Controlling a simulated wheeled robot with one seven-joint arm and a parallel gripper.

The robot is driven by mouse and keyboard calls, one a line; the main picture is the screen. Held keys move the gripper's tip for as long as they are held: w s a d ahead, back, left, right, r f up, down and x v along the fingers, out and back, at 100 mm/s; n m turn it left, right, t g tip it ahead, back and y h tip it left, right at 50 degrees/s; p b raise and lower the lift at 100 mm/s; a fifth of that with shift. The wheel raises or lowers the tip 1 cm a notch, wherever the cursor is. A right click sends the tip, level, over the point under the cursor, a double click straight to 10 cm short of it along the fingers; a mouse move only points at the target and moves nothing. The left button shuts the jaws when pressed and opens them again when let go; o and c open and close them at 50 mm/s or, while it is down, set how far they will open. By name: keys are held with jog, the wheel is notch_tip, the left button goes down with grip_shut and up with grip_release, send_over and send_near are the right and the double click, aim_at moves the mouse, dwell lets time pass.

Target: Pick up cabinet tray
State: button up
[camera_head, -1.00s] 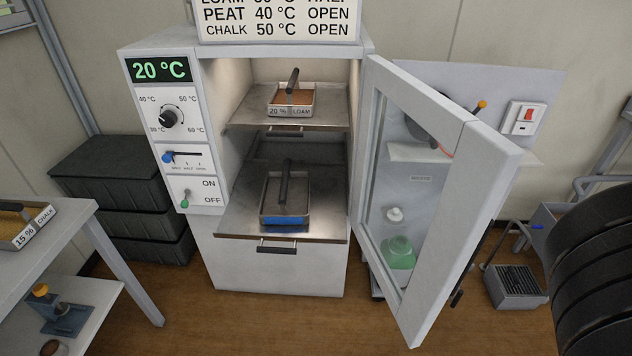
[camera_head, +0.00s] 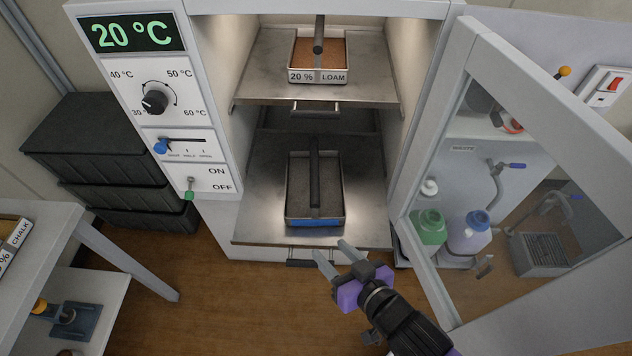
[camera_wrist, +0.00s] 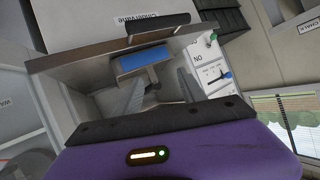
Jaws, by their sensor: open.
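Two small trays are in the open cabinet (camera_head: 218,215). The lower tray (camera_head: 290,215) has a blue front, dark contents and a black bar handle (camera_head: 314,170) above it. It rests on the lower metal shelf (camera_head: 262,205); its blue front also shows in the wrist view (camera_wrist: 143,59). The upper tray (camera_head: 318,76), labelled 20 % LOAM, holds brown soil and stands on the upper shelf (camera_head: 262,80). My gripper (camera_head: 333,250) is open and empty, in front of and slightly right of the lower tray, apart from it. Its fingers frame the blue front in the wrist view (camera_wrist: 158,88).
The glass cabinet door (camera_head: 455,110) stands open on the right, close to my arm. The control panel (camera_head: 160,100) reads 20 °C. Black crates (camera_head: 100,150) are stacked at left, beside a table (camera_head: 45,255) with a CHALK tray (camera_head: 12,245).

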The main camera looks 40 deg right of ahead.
aim_at(316, 173)
jog(key=w+d+m+h, duration=0.1)
jog(key=w+d, duration=0.1)
jog(key=w, duration=0.2)
jog(key=w+d+r+m+g+h, duration=0.1)
jog(key=w+d+m, duration=0.1)
jog(key=w, duration=0.3)
jog(key=w+d+r+m+g+h+p, duration=0.1)
jog(key=w+d+m, duration=0.1)
jog(key=w+d, duration=0.2)
jog(key=shift+w+d+r+h, duration=0.1)
jog(key=shift+w+r+h, duration=0.15)
jog(key=shift+h, duration=0.15)
jog(key=shift+w+d+m, duration=0.4)
jog(key=shift+w+d, duration=0.05)
jog(key=shift+w, duration=0.05)
jog(key=shift+d+p+x, duration=0.2)
jog(key=shift+p+x, duration=0.6)
jog(key=shift+x, duration=2.9)
jog(key=shift+r, duration=0.15)
jog(key=shift+s, duration=0.1)
grip_shut()
jog(key=shift+r, duration=0.1)
